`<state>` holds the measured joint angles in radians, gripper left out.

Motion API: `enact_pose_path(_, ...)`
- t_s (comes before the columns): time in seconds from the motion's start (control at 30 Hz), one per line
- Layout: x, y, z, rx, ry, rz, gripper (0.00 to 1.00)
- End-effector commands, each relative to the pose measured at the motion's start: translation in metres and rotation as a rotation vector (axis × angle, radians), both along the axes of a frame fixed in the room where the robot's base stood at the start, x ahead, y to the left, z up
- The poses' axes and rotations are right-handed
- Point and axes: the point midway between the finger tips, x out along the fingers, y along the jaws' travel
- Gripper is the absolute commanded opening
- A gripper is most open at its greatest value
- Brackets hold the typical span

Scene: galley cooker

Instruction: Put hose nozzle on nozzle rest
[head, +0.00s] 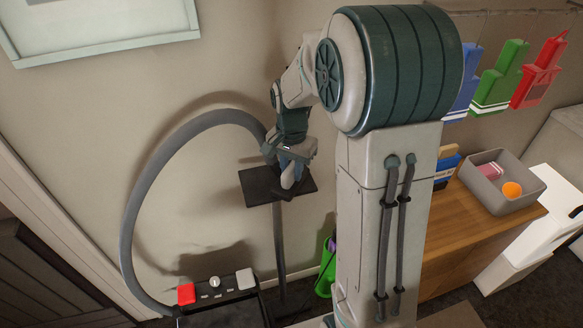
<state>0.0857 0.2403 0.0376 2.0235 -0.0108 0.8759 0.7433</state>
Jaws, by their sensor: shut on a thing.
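The nozzle rest (256,186) is a dark square plate on top of a thin dark post. My gripper (290,176) points down just over the plate, shut on the hose nozzle (284,191). The nozzle is a small dark shape, mostly hidden by the fingers and hard to tell from the dark plate. I cannot tell whether it touches the plate. A thick grey hose (135,205) arches from the floor unit up to the nozzle behind my gripper.
A dark unit (222,300) with a red block (186,293) and a knob stands at lower left. A green container (326,272) stands right of the post. At right, a wooden counter (450,235) bears a grey bin (488,190). Colored boards hang above it.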

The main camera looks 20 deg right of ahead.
Motion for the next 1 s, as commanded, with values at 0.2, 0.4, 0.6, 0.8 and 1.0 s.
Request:
enact_pose_path(0.2, 0.0, 0.0, -0.001, 0.001, 0.001, 0.0, 0.45)
enact_pose_path(0.4, 0.0, 0.0, 0.0, 0.0, 0.0, 0.0, 0.45)
enact_pose_path(0.6, 0.001, 0.0, 0.02, -0.001, -0.004, 0.0, 0.45)
enact_pose_path(0.8, 0.001, 0.0, 0.065, -0.001, -0.005, 0.001, 0.45)
enact_pose_path(1.0, 0.001, 0.0, 0.102, -0.001, -0.004, 0.0, 0.45)
